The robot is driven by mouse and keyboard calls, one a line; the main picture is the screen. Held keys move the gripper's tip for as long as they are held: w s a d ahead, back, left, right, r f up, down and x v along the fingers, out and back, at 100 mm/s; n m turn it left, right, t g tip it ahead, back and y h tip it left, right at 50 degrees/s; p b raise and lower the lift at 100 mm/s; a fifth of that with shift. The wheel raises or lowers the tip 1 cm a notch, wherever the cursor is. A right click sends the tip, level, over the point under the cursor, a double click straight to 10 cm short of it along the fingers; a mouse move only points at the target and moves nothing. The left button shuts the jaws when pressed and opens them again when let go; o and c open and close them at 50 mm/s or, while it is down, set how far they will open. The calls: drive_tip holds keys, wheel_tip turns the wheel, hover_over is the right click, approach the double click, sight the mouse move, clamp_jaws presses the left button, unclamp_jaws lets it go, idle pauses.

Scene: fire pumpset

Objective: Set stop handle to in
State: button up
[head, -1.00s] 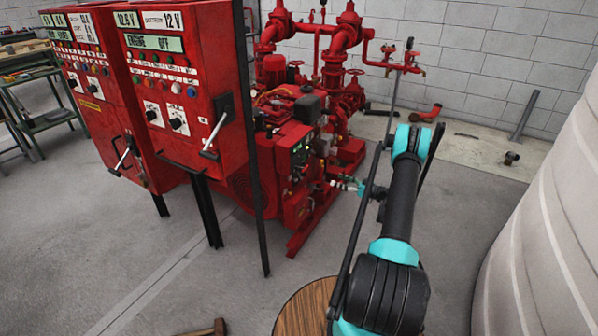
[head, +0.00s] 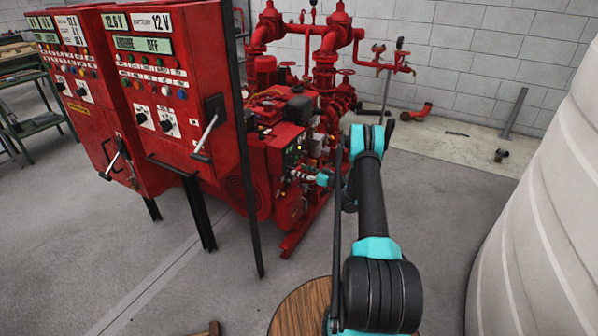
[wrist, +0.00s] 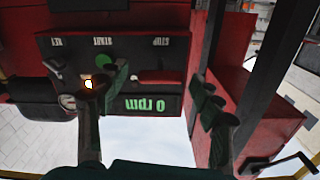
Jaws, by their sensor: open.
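In the wrist view the engine panel (wrist: 168,48) appears upside down, with KEY, START and STOP labels and a "0 rpm" display. The stop handle (wrist: 158,76) seems to be the short red piece by the STOP label; whether it is in or out cannot be told. My gripper (wrist: 152,95) is open in front of the panel, one finger on each side of the red piece, with nothing between them. Contact cannot be judged. In the head view the panel (head: 297,148) is on the red engine; the stop handle is too small to make out there.
Red control cabinets (head: 175,85) stand left of the engine, with a dark post (head: 250,150) between. A pale tank (head: 545,220) fills the right side. A round wooden top (head: 300,308) is at the front. Grey floor is free between.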

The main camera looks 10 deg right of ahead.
drive_tip(key=shift+w+a, duration=0.3)
drive_tip(key=shift+a, duration=0.2)
